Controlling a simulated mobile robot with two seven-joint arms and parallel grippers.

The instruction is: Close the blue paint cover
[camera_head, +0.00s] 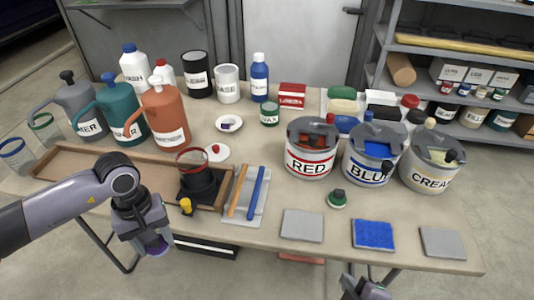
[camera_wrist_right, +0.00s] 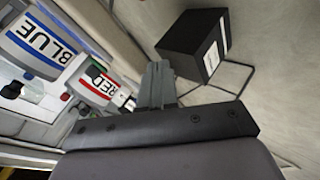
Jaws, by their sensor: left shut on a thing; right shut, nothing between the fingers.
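The blue paint can (camera_head: 366,168), labelled BLUE, stands on the right half of the table between the red and cream cans. Its grey top has an opening with blue showing inside; how the cover sits is too small to tell. The can also shows in the right wrist view (camera_wrist_right: 33,44). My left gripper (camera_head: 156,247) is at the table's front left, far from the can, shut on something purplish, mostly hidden. My right gripper (camera_head: 366,291) is at the bottom edge, in front of the table and below the can. Its fingers (camera_wrist_right: 158,85) are shut and empty.
The red can (camera_head: 308,162) and cream can (camera_head: 428,175) flank the blue one closely. Jugs and bottles fill the left back. A shelf (camera_head: 470,125) stands behind right.

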